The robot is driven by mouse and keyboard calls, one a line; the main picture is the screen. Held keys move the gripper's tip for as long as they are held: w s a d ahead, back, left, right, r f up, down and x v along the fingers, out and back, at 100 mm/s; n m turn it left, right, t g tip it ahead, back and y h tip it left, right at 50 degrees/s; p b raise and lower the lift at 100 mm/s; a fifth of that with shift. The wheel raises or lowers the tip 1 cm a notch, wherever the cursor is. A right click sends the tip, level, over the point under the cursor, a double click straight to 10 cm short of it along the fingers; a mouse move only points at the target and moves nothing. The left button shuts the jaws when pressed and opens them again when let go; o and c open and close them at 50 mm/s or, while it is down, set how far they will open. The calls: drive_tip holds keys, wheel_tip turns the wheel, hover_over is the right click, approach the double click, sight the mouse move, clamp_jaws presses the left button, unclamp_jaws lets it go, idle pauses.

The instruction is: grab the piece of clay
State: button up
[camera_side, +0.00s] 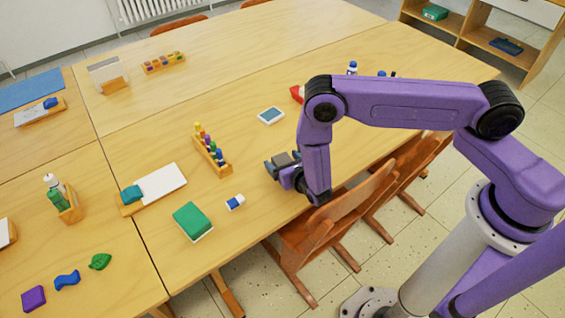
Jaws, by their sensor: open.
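My gripper (279,166) is open and empty, just above or at the table (345,158) near its front edge. Its fingers point left, and nothing shows between them. No piece is plainly clay. A teal lump (132,194) lies on the left end of a wooden board with a white sheet (163,182), left of my gripper. A purple block (33,298), a blue wavy piece (67,280) and a green leaf-shaped piece (100,262) lie at the lower left, far from my gripper.
A green block with a white base (192,219) and a small blue-and-white block (235,202) lie left of my gripper. A wooden rack of coloured pegs (212,152) stands between the board and my gripper. Chairs (345,215) stand at the front edge.

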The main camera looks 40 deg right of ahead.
drive_tip(key=c, duration=1.2)
drive_tip(key=shift+o, duration=0.2)
